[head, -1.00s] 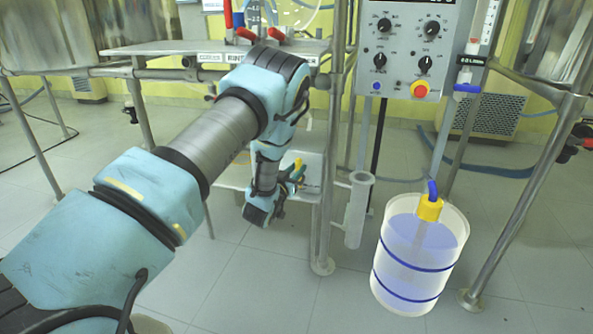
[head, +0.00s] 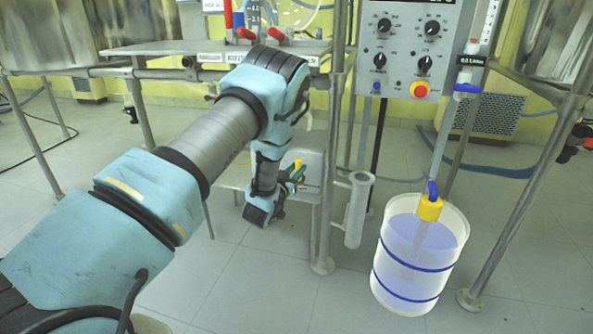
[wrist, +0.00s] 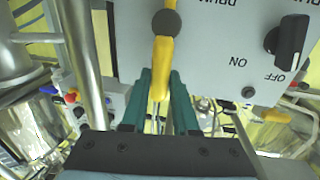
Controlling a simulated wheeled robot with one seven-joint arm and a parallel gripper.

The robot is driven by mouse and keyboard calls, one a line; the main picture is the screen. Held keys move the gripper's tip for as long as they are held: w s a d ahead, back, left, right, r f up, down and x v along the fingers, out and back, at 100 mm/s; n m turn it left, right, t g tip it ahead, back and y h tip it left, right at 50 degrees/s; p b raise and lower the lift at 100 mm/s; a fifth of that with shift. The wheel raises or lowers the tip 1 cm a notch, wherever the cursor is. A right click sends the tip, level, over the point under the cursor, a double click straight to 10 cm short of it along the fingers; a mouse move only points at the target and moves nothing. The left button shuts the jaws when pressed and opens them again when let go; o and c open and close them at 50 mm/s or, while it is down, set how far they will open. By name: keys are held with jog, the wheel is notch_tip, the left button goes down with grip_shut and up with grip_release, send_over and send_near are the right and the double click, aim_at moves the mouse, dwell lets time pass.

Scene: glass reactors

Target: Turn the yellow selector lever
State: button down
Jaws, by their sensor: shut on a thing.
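The yellow selector lever (wrist: 161,62) shows in the wrist view, hanging from a dark round pivot on a grey panel (wrist: 215,55). Its lower end is between the two green fingers of my gripper (wrist: 160,100), which is shut on it. In the head view a small yellow part of the lever (head: 297,165) shows beside my gripper (head: 294,178), under my bent arm. The panel face is hidden from the head view.
A black OFF/ON knob (wrist: 287,42) sits on the panel to the right. A metal post (head: 330,170) and a clear cylinder (head: 356,210) stand right of my gripper. A blue-banded container (head: 405,275) stands on the floor further right.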

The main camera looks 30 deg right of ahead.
aim_at(315, 169)
jog(key=shift+s, duration=0.1)
jog(key=shift+s+d+m+p, duration=0.3)
jog(key=shift+d+m, duration=0.1)
jog(key=shift+m, duration=0.6)
jog(key=shift+s+d+f+m+y, duration=0.15)
jog(key=shift+s+d+m+y, duration=0.25)
jog(key=shift+m, duration=0.7)
jog(key=shift+s+d+f+m+y+p, duration=0.15)
jog(key=shift+s+d+f+m, duration=0.1)
jog(key=shift+m, duration=0.45)
jog(key=shift+s+d+f+m+y+p, duration=0.1)
jog(key=shift+s+d+f+m, duration=0.15)
jog(key=shift+m, duration=0.45)
jog(key=shift+s+d+f+m+y+p, duration=0.15)
jog(key=shift+s+d+m, duration=0.1)
jog(key=shift+m, duration=0.45)
jog(key=c, duration=0.7)
grip_release()
jog(key=shift+w, duration=0.1)
jog(key=p+v, duration=0.2)
jog(key=v, duration=0.9)
